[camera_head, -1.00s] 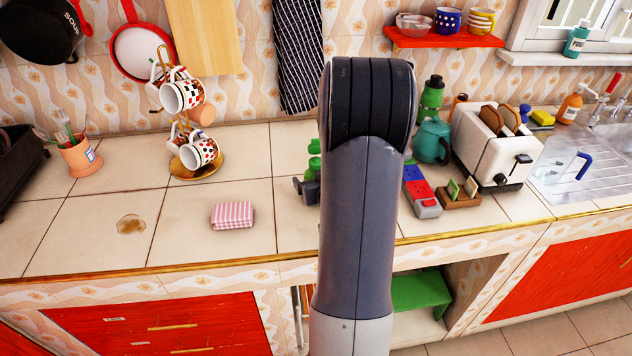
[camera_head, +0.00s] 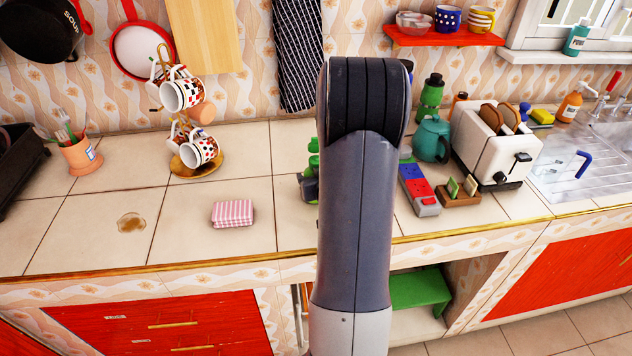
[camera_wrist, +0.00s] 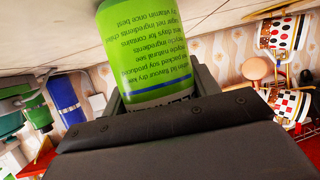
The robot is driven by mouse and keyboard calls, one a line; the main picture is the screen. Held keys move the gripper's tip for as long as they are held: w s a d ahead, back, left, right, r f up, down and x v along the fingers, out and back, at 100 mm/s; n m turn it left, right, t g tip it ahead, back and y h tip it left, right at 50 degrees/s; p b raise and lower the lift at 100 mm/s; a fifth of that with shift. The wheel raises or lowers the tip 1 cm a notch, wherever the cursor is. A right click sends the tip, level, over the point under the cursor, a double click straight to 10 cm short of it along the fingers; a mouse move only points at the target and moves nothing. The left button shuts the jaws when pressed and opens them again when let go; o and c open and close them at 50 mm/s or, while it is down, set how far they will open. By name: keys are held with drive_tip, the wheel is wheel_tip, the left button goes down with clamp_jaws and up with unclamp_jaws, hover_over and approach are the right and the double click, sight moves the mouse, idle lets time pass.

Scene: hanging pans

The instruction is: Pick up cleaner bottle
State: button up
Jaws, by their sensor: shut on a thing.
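A light green bottle with a printed text label (camera_wrist: 150,45) fills the upper middle of the wrist view. I take it for the cleaner bottle. My gripper (camera_wrist: 153,92) is shut on it, with dark fingers at both of its sides. The lower end of the bottle in this view is hidden behind the gripper body. In the head view, a green bottle part (camera_head: 313,146) shows just left of my arm, above a dark grey piece that may be my gripper. My arm hides the rest there, so I cannot tell the bottle's height above the counter.
A pink striped cloth (camera_head: 233,213) lies on the counter left of my arm, near a mug stand (camera_head: 205,172). Right of my arm are a red and blue box (camera_head: 418,190), a teapot (camera_head: 432,139) and a toaster (camera_head: 490,140). The left front counter is mostly clear.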

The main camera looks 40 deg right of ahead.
drive_tip(key=shift+c, duration=1.2)
drive_tip(key=shift+r, duration=0.2)
